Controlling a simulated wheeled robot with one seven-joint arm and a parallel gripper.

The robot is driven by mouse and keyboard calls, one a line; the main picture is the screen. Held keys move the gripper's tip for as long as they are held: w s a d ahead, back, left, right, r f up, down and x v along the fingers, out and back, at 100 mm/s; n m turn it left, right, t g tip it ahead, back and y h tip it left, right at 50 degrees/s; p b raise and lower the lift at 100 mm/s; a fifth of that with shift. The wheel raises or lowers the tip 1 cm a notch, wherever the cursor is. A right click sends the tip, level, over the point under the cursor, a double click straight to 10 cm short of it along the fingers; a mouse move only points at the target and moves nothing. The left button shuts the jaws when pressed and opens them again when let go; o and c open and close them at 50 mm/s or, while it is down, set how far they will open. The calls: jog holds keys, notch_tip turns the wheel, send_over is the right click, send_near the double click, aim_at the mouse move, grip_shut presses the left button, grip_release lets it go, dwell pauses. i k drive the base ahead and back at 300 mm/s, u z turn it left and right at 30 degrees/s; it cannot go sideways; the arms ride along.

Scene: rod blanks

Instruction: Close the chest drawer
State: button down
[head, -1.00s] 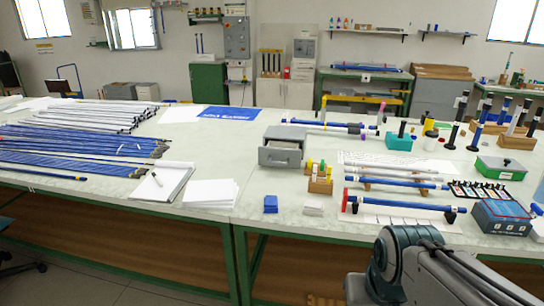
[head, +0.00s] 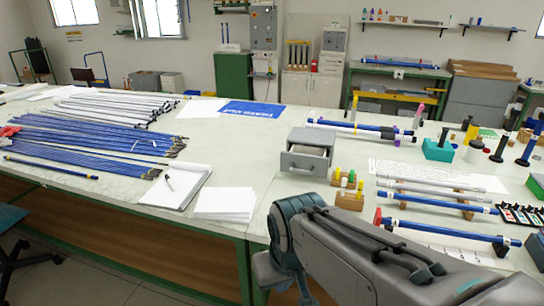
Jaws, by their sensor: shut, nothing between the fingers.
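The small grey chest (head: 306,142) stands on the light worktop, right of the middle of the head view. Its drawer (head: 304,162) is pulled out toward me, and its open top shows a pale inside. My arm reaches in from the lower right, in front of the table and below the chest. My gripper is not in the picture; only arm links show. No contact with the chest is visible.
Blue rods (head: 85,145) cover the left worktop. Bare worktop (head: 262,190) lies before the chest.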

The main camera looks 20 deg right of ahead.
aim_at(312, 162)
jog(key=z, duration=0.15)
jog(key=i, duration=0.65)
jog(key=z, duration=0.65)
jog(key=i, duration=0.4)
jog(key=z, duration=0.4)
